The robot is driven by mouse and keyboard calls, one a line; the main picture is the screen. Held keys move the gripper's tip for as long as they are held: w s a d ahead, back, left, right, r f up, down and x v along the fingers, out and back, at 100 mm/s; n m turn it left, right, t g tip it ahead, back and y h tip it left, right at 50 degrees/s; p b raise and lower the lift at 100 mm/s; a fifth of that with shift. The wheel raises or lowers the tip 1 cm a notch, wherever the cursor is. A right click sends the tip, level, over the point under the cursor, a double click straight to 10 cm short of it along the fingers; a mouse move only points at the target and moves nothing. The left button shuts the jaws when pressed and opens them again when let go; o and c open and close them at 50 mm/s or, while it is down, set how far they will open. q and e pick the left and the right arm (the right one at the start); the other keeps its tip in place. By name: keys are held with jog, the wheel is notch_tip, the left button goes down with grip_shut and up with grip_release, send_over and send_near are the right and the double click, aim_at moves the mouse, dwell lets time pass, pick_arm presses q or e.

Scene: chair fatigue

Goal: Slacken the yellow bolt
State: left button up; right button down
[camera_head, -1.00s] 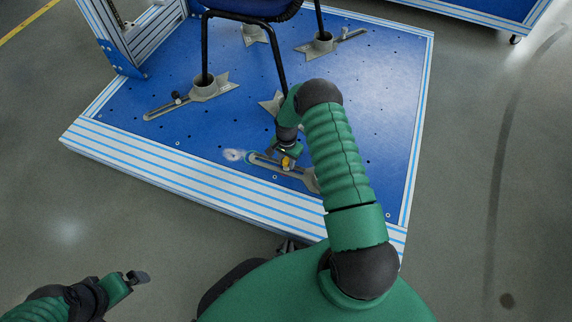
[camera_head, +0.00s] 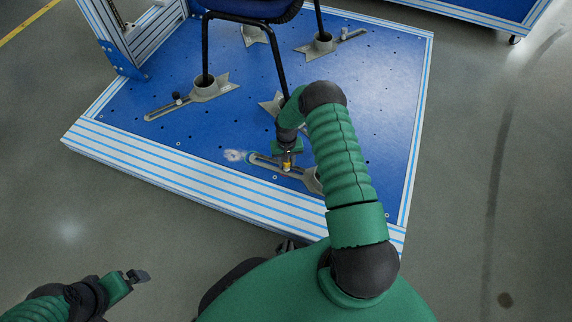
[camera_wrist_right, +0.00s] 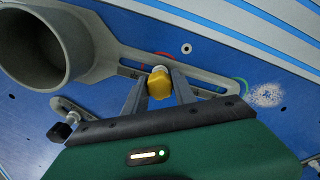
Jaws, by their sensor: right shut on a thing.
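The yellow bolt (camera_wrist_right: 158,84) sits at the slotted arm of a grey clamp bracket (camera_wrist_right: 120,62) on the blue platform. In the right wrist view it is between the two fingers of my right gripper (camera_wrist_right: 159,88), which is shut on it. In the head view the yellow bolt (camera_head: 287,165) shows just below my right gripper (camera_head: 286,158), partly hidden by it. My left gripper (camera_head: 138,277) is at the lower left, over the floor and away from the platform. The picture does not show clearly whether its fingers are apart.
A chair with black legs (camera_head: 279,60) stands in several grey brackets on the blue platform (camera_head: 370,85). Another bracket (camera_head: 205,90) has a dark knob (camera_head: 178,98). A white-and-blue striped edge (camera_head: 190,175) borders the platform. Grey floor is free around it.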

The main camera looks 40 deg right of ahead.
jog(key=n, duration=0.2)
jog(key=shift+r+n, duration=0.1)
jog(key=shift+n, duration=0.9)
jog(key=n, duration=0.4)
jog(key=shift+p, duration=0.3)
jog(key=c, duration=1)
grip_release()
jog(key=shift+c, duration=0.2)
